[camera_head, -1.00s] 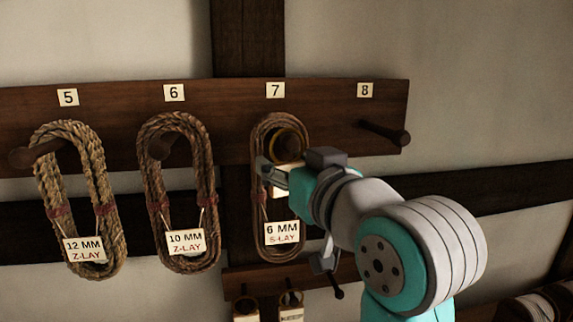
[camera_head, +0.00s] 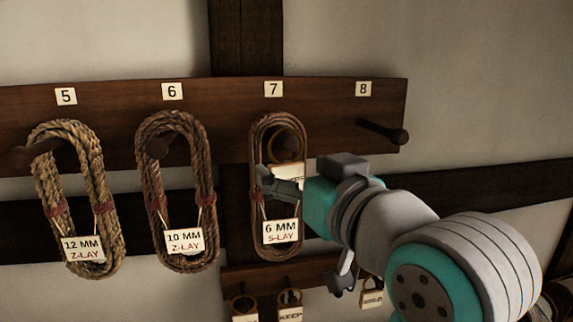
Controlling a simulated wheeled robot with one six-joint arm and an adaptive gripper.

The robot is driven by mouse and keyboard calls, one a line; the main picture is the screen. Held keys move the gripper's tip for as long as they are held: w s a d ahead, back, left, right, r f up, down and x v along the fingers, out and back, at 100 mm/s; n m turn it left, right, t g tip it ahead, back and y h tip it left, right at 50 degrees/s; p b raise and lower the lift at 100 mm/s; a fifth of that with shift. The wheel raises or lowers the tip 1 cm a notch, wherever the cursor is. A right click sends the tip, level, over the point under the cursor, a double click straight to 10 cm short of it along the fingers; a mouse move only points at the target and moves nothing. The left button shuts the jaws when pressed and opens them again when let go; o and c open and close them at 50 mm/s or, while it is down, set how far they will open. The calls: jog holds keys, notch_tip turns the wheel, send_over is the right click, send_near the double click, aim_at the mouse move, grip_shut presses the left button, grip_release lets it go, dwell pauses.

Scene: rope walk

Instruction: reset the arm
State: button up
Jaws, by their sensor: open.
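My gripper (camera_head: 268,184) is open and in front of the rope coil on peg 7, at the end of my teal and grey arm. The coil on peg 7 (camera_head: 256,150) hangs with a tag reading 6 MM S-LAY (camera_head: 281,232). A yellowish ring with a pale tag (camera_head: 288,174) hangs on the same peg, inside the coil's loop. My gripper covers part of that tag and coil. I cannot tell whether the fingers touch the rope.
Coils hang on peg 5 (camera_head: 82,160) and peg 6 (camera_head: 207,185). Peg 8 (camera_head: 384,131) is bare. A lower rail (camera_head: 250,279) carries several small tags, one reading KEEP (camera_head: 290,314). Open wall lies to the right of the upper board.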

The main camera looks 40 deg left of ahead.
jog(key=v, duration=0.9)
jog(key=w+d+f+m+t+h, duration=0.2)
jog(key=w+d+f+m, duration=0.15)
jog(key=f, duration=0.65)
jog(key=w+d+f+m+t+h, duration=0.1)
jog(key=w+d+f+m+t, duration=0.3)
jog(key=f, duration=0.6)
jog(key=s+d+f+m+t+h, duration=0.1)
jog(key=d+f+m+h, duration=0.15)
jog(key=d+f, duration=0.5)
jog(key=s+d+f+m+h, duration=0.1)
jog(key=d+f+h, duration=0.25)
jog(key=f, duration=0.65)
jog(key=s+d+f+m+t+h, duration=0.15)
jog(key=s+d+f+h, duration=0.25)
jog(key=s+d+f, duration=0.8)
jog(key=s+d+h, duration=0.1)
jog(key=s+d, duration=0.1)
jog(key=s, duration=0.8)
jog(key=s+d+g+h, duration=0.1)
jog(key=s+d+h, duration=0.1)
jog(key=s, duration=0.8)
jog(key=shift+d, duration=0.35)
